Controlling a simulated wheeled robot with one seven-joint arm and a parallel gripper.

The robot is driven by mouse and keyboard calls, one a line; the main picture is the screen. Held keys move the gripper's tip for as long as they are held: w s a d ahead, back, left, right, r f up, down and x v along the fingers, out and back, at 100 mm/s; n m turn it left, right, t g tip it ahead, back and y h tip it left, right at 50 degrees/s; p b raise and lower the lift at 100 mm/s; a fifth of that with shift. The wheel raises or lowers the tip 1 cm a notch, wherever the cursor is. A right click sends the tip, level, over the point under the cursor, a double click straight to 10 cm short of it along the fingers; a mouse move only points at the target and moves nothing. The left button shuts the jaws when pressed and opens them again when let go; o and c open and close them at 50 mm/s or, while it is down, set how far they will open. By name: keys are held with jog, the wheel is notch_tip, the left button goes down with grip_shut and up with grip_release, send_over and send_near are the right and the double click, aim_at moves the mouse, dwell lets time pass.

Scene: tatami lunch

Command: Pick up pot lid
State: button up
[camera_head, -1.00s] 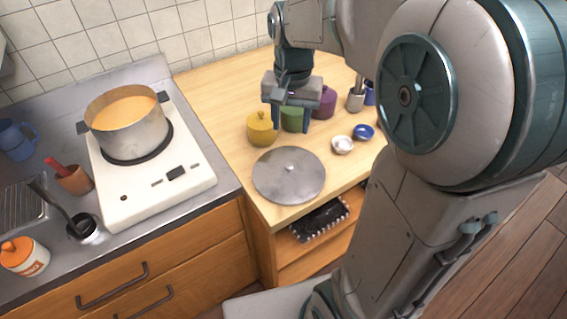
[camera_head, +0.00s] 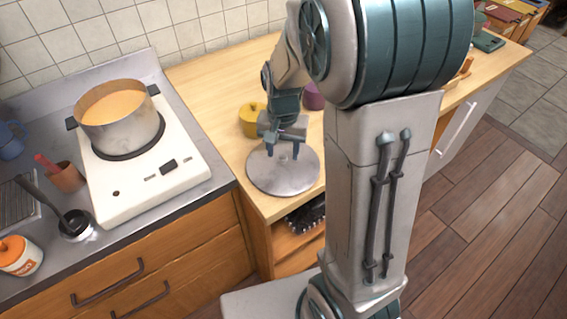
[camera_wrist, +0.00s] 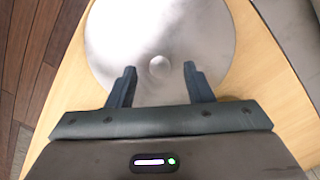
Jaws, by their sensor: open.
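The pot lid (camera_head: 283,177) is a round grey metal disc with a small knob, lying flat on the wooden counter near its front edge. In the wrist view the lid (camera_wrist: 160,30) fills the upper middle, with its round knob (camera_wrist: 159,66) showing. My gripper (camera_head: 283,153) is over the lid's far part. In the wrist view my gripper (camera_wrist: 159,72) is open, one finger on each side of the knob's line, with nothing between the fingers but the knob beneath or just beyond. Its exact height above the lid cannot be told.
A pot (camera_head: 120,120) of orange soup stands on a white stove (camera_head: 150,180) at left. A yellow lidded jar (camera_head: 250,118) stands just behind my gripper, with a purple jar (camera_head: 313,97) farther back. A ladle (camera_head: 45,205) and a red-handled cup (camera_head: 66,178) are left of the stove.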

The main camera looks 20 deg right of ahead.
jog(key=shift+f, duration=0.65)
grip_shut()
jog(key=shift+r, duration=0.1)
